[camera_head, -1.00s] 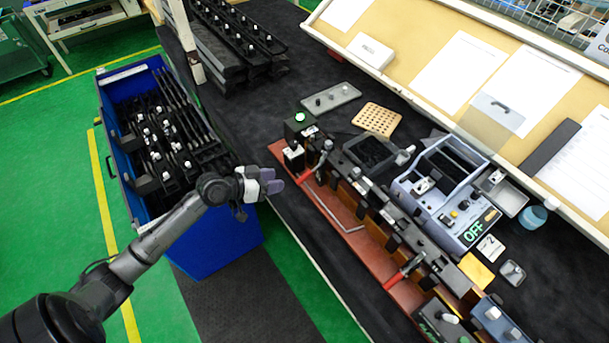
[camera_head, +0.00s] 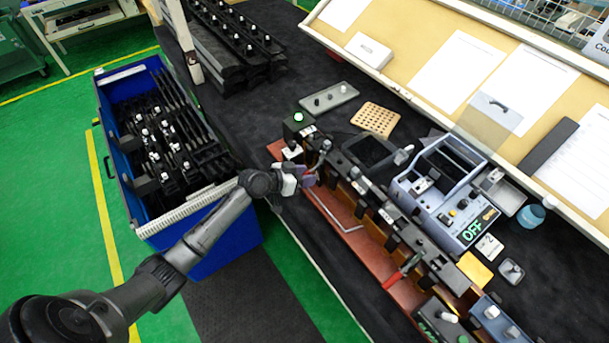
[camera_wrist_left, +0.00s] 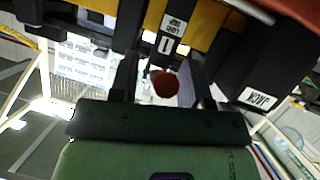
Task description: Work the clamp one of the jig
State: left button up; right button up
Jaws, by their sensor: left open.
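The jig (camera_head: 352,215) is a long red-brown base with a row of black blocks, lying diagonally on the dark bench. A clamp with a metal arm (camera_head: 325,148) stands at its upper left end. My left gripper (camera_head: 307,181) is at this clamp and hides most of its red handle. In the left wrist view the open fingers (camera_wrist_left: 158,86) stand on either side of the round red handle end (camera_wrist_left: 164,84); I cannot tell whether they touch it. A second clamp with a red handle (camera_head: 393,280) is at the jig's lower right. My right gripper is out of view.
A blue bin (camera_head: 215,245) with black trim parts stands left of the bench. A grey device reading OFF (camera_head: 440,215) sits right of the jig. A green-lit button box (camera_head: 298,120) is just above the clamp. A tan perforated plate (camera_head: 377,118) lies beyond.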

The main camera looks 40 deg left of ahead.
pick_arm(q)
jog(key=c, duration=0.6)
grip_shut()
